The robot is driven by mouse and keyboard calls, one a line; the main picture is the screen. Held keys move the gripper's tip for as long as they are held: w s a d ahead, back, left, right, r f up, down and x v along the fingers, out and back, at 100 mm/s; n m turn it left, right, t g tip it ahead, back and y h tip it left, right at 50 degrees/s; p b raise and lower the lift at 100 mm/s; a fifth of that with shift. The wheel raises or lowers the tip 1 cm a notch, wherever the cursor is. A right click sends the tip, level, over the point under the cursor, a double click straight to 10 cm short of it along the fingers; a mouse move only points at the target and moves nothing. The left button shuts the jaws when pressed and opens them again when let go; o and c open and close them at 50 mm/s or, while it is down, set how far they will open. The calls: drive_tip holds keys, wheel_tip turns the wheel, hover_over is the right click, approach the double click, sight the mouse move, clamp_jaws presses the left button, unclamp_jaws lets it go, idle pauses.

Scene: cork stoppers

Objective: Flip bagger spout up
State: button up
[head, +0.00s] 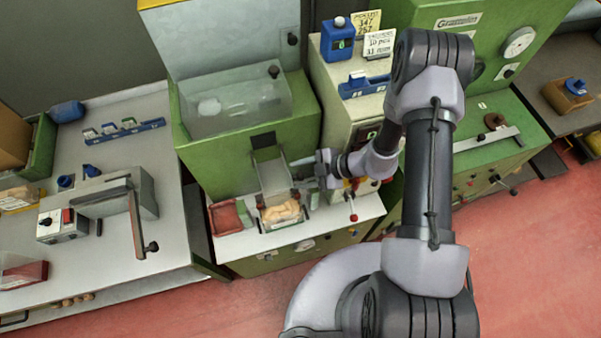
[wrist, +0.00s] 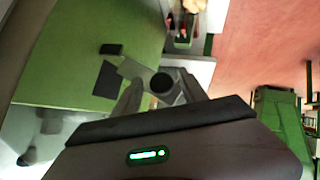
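The bagger spout (head: 273,178) is a grey metal chute on the front of the green bagger (head: 215,155). It slopes down from below a dark opening toward a bag of beige pieces (head: 281,211). My gripper (head: 303,170) is at the spout's right side, reaching in from the right. In the wrist view, my gripper (wrist: 160,84) has its fingers apart, either side of a dark round knob (wrist: 162,83) beside the grey spout plate (wrist: 133,69). I cannot tell whether either finger touches the knob.
A red tray (head: 229,216) is left of the bag. A red-knobbed lever (head: 352,214) stands to the right below my wrist. A cream cabinet (head: 340,100) with a blue bottle (head: 337,40) stands behind my arm. The red floor in front is clear.

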wheel_tip(320, 180, up, 4)
drive_tip(key=shift+w+f, duration=0.1)
drive_tip(key=shift+f, duration=0.05)
drive_tip(key=s+d, duration=0.2)
drive_tip(key=s, duration=0.5)
drive_tip(key=s+d+r+b, duration=0.1)
drive_tip(key=s+d, duration=0.2)
drive_tip(key=s, duration=0.5)
drive_tip(key=shift+s+r, duration=0.15)
drive_tip(key=shift+s, duration=0.1)
